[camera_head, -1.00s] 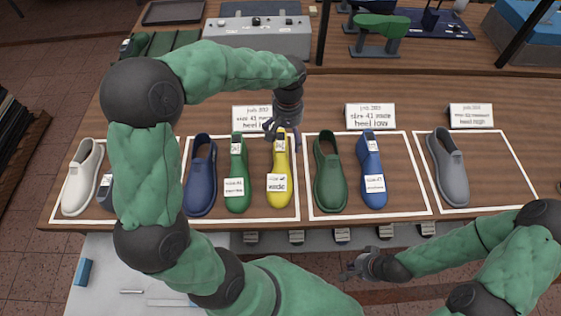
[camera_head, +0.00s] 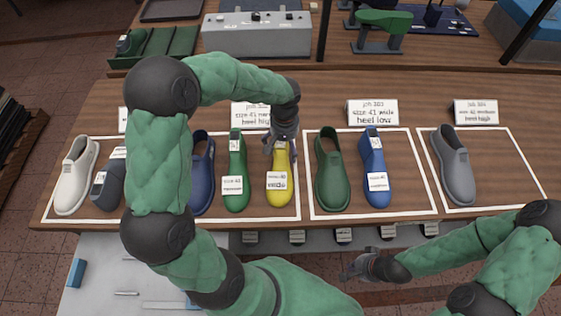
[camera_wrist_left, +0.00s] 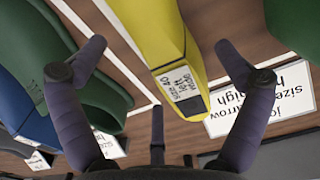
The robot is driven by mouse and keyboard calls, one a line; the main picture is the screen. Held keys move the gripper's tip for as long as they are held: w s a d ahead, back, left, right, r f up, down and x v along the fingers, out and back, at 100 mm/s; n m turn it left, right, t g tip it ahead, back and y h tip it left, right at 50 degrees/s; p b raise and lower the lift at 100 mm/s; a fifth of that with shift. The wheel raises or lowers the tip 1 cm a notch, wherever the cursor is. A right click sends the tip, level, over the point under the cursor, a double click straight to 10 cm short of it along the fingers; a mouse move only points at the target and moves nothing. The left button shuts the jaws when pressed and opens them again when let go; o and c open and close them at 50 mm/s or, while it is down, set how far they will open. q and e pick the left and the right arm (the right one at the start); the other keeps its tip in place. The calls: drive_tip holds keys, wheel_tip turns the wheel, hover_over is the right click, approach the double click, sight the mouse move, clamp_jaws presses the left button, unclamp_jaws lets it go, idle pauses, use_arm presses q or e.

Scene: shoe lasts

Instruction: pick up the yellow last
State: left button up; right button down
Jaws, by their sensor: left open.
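The yellow last (camera_head: 279,172) lies among the shoes in the second white-outlined area of the table, with a white label on it. In the left wrist view the yellow last (camera_wrist_left: 166,45) lies between the two fingers, its labelled end towards me. My left gripper (camera_head: 283,140) is over the far end of the yellow last. In the left wrist view my left gripper (camera_wrist_left: 158,62) is open, with a finger on each side and no clear contact. My right gripper (camera_head: 352,270) is in front of the table, away from the lasts; its jaw state is unclear.
A green last (camera_head: 236,178) lies close left of the yellow one, with a blue shoe (camera_head: 203,180) beyond it. A green shoe (camera_head: 331,175) and a blue last (camera_head: 373,165) lie to the right. A sign card (camera_head: 251,115) stands behind.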

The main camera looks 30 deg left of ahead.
use_arm(q)
wheel_tip(320, 180, down, 2)
drive_tip(key=shift+f, duration=0.2)
drive_tip(key=c, duration=1.8)
drive_tip(key=shift+r, duration=0.1)
